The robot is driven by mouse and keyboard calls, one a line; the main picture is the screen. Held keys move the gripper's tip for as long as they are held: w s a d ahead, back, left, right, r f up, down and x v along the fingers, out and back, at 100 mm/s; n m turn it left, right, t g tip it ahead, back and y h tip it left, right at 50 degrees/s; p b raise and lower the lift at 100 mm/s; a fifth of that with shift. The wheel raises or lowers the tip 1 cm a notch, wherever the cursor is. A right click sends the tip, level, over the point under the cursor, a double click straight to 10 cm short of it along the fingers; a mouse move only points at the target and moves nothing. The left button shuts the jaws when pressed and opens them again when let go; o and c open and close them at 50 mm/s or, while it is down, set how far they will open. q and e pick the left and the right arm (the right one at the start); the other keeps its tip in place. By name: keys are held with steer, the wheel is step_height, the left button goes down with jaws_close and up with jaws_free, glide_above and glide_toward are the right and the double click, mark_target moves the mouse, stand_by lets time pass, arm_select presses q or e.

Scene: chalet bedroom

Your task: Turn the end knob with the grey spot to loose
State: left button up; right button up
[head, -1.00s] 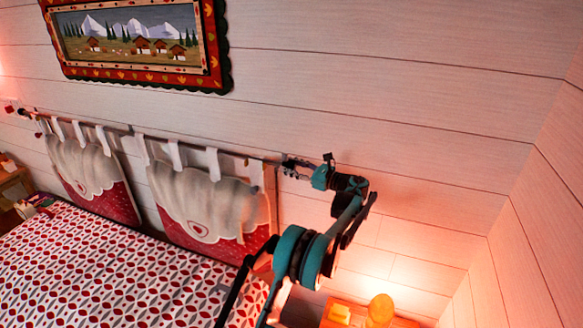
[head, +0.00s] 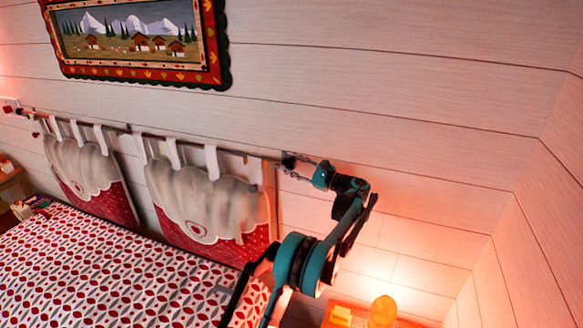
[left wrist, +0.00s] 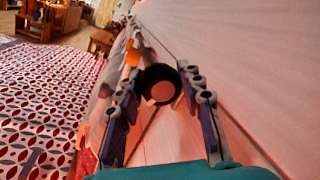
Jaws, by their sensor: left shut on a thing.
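A rod (head: 225,150) with hanging headboard cushions runs along the wall above the bed. Its right end carries a dark round end knob (head: 288,164). In the left wrist view the knob (left wrist: 160,86) faces me, black-rimmed with a pale pinkish-grey round spot. My left gripper (head: 296,166) is at this end of the rod, shut on the knob, with one finger on either side of it. The fingers also show in the left wrist view (left wrist: 161,98). The contact is partly hidden in the head view. My right gripper is not in view.
Two white and red cushions (head: 200,215) hang from the rod by loops. The patterned bed (head: 110,270) lies below. A nightstand with a glowing lamp (head: 383,310) is at the lower right. A framed picture (head: 140,35) hangs above. The wall right of my arm is bare.

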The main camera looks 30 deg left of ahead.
arm_select(q)
steer(key=shift+n, duration=0.5)
steer(key=o, duration=1.2)
steer(key=shift+c, duration=0.2)
steer(key=d+f, duration=0.1)
steer(key=d, duration=1.1)
steer(key=shift+w+f, duration=0.25)
steer(key=shift+w, duration=0.1)
